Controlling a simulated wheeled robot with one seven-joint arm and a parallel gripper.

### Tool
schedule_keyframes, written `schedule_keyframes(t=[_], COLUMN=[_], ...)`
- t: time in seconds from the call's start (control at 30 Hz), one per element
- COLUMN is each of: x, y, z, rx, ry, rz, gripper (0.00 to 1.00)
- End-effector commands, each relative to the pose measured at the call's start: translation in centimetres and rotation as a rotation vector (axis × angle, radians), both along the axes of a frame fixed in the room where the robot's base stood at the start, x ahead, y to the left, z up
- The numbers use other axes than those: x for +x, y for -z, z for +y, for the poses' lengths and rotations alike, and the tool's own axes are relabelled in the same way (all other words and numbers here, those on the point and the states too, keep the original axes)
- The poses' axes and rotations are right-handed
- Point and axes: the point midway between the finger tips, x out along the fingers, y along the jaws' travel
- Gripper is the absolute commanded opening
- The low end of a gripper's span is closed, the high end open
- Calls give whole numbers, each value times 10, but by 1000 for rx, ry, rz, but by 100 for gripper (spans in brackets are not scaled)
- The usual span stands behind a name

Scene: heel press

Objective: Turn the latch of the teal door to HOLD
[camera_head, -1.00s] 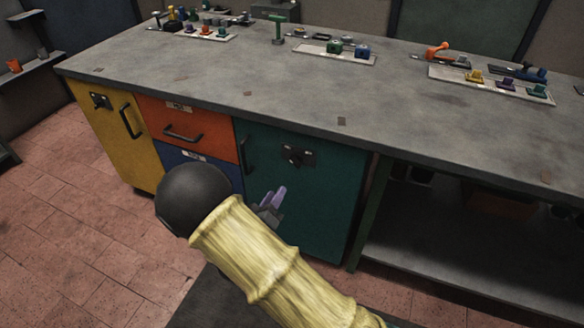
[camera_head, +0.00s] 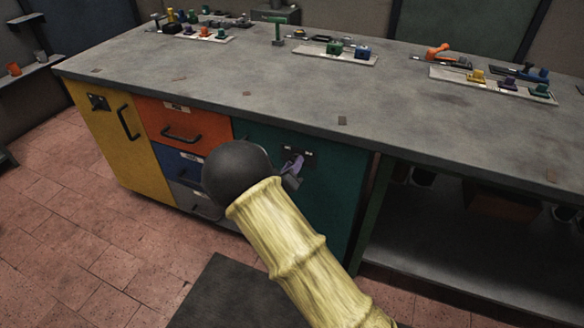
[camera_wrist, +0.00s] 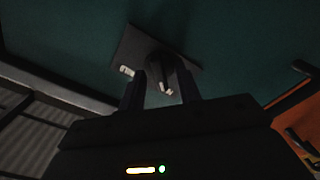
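The teal door (camera_head: 338,195) is in the front of the workbench. Its dark latch plate (camera_head: 311,154) is high on the door, partly covered by my gripper (camera_head: 295,165). In the wrist view the latch plate (camera_wrist: 129,48) looks tilted against the teal door (camera_wrist: 240,45), with pale label marks too small to read. The dark latch (camera_wrist: 159,66) stands out from it. My gripper (camera_wrist: 162,80) is open, its two fingers apart, with the latch between or just beyond the fingertips. I cannot tell whether they touch it.
The grey workbench top (camera_head: 230,85) overhangs the doors. An orange drawer (camera_head: 165,122) and a yellow door (camera_head: 115,145) are to the left. An open shelf bay (camera_head: 450,240) is to the right. The tiled floor in front is clear beside a dark mat (camera_head: 225,290).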

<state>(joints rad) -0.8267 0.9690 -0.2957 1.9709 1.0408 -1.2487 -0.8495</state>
Motion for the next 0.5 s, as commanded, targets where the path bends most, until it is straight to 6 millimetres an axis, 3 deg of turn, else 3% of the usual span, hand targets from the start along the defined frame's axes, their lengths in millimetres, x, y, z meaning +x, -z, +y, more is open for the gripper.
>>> schedule_keyframes(t=[0.1, 0.27, 0.5], x=[0, 0, 0], y=[0, 0, 0], z=[0, 0, 0], rx=[0, 0, 4], ry=[0, 0, 0], rz=[0, 0, -1], gripper=[32, 0, 0])
